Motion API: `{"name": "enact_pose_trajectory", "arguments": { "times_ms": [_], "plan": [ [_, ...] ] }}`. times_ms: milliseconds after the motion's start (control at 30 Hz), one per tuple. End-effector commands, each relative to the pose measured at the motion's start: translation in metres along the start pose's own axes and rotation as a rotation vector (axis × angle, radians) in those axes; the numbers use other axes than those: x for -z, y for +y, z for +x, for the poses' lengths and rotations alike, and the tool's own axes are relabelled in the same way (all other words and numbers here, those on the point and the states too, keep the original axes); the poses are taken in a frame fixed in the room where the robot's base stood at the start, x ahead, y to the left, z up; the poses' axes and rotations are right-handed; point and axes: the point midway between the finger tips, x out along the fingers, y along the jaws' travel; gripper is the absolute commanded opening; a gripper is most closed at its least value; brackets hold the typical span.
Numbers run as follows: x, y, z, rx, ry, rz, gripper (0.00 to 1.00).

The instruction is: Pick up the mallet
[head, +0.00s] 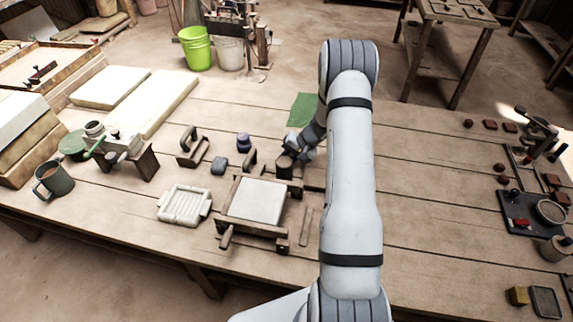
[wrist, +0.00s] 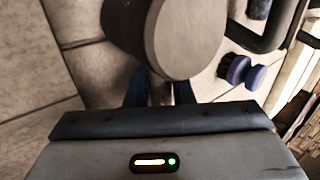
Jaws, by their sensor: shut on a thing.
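The mallet (head: 285,168) shows in the head view as a dark brown cylindrical head just behind the wooden press frame. In the wrist view the mallet's round head (wrist: 185,38) fills the top middle, its flat face toward the right. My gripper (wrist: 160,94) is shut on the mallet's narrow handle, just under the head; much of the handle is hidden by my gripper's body. In the head view my gripper (head: 303,152) is beside the mallet head, partly hidden by my arm. I cannot tell whether the mallet touches the table.
A wooden frame with a pale slab (head: 258,200) lies in front of the mallet. A green sheet (head: 302,108) lies behind. The table right of my arm is mostly clear.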

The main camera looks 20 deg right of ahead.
Motion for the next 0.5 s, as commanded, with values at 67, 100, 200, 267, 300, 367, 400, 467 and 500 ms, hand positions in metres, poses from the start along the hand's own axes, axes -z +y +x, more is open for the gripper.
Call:
{"name": "enact_pose_trajectory", "arguments": {
  "times_ms": [67,100,200,267,300,367,400,467,500],
  "plan": [
    [0.001,-0.002,-0.004,0.001,0.002,-0.001,0.00],
    [0.001,-0.004,-0.006,0.002,0.002,-0.001,0.00],
    [0.002,-0.012,-0.018,0.002,0.004,-0.003,0.00],
    [0.002,-0.018,-0.028,0.002,0.006,-0.003,0.00],
    [0.002,-0.023,-0.035,0.002,0.005,-0.003,0.00],
    [0.001,-0.029,-0.044,0.002,0.005,-0.002,0.00],
    [0.001,-0.034,-0.051,0.001,0.005,-0.003,0.00],
    [0.001,-0.040,-0.060,0.002,0.005,-0.002,0.00],
    [0.001,-0.043,-0.066,0.001,0.004,-0.002,0.00]
  ]
}}
